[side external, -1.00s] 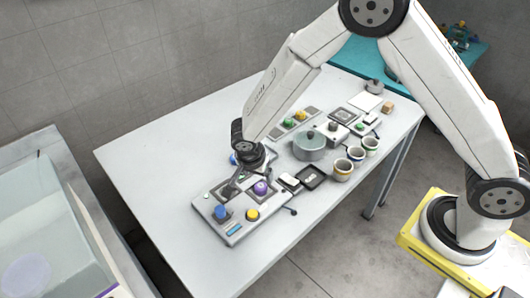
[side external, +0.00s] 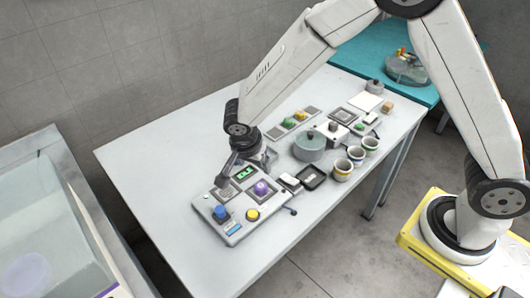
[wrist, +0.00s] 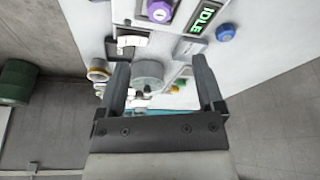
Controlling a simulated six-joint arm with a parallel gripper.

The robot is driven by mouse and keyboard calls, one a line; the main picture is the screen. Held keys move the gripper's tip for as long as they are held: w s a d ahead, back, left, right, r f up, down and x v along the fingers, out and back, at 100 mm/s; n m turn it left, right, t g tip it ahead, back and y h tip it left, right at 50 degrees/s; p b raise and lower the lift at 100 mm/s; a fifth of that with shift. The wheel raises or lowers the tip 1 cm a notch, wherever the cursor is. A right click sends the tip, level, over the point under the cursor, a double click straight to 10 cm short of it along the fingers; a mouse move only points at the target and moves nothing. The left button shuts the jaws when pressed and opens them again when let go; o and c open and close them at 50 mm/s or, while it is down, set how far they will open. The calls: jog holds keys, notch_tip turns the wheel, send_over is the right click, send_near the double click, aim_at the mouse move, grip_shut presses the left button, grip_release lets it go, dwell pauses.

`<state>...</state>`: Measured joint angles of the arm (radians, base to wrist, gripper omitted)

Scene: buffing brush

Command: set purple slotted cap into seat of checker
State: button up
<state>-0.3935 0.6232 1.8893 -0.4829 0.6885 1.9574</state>
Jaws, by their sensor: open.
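The purple slotted cap (side external: 261,188) sits on a dark square seat on the right part of the checker (side external: 237,229), a light grey panel box. Its slot is too small to make out, and I cannot tell how deep it sits. The cap also shows at the top of the wrist view (wrist: 159,11). The checker's green display (side external: 245,171) reads IDLE in the wrist view (wrist: 206,18). My gripper (side external: 245,170) is open and empty above the checker's far edge, apart from the cap. Its two spread fingers also show in the wrist view (wrist: 160,66).
The checker carries a blue knob (side external: 221,212) and a yellow button (side external: 252,215). A lidded grey pot (side external: 309,148), several striped cups (side external: 343,170) and a black tray (side external: 312,177) stand to the right. The table's left part is clear.

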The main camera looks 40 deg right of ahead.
jog(key=shift+d, duration=0.1)
jog(key=s+d+r+n+t+y, duration=0.1)
jog(key=s+d+r+n+y, duration=0.2)
jog(key=s+d+r+n, duration=0.3)
jog(key=s+d+n, duration=0.5)
jog(key=s+n, duration=0.2)
jog(key=s, duration=0.1)
jog(key=shift+d+n, duration=0.3)
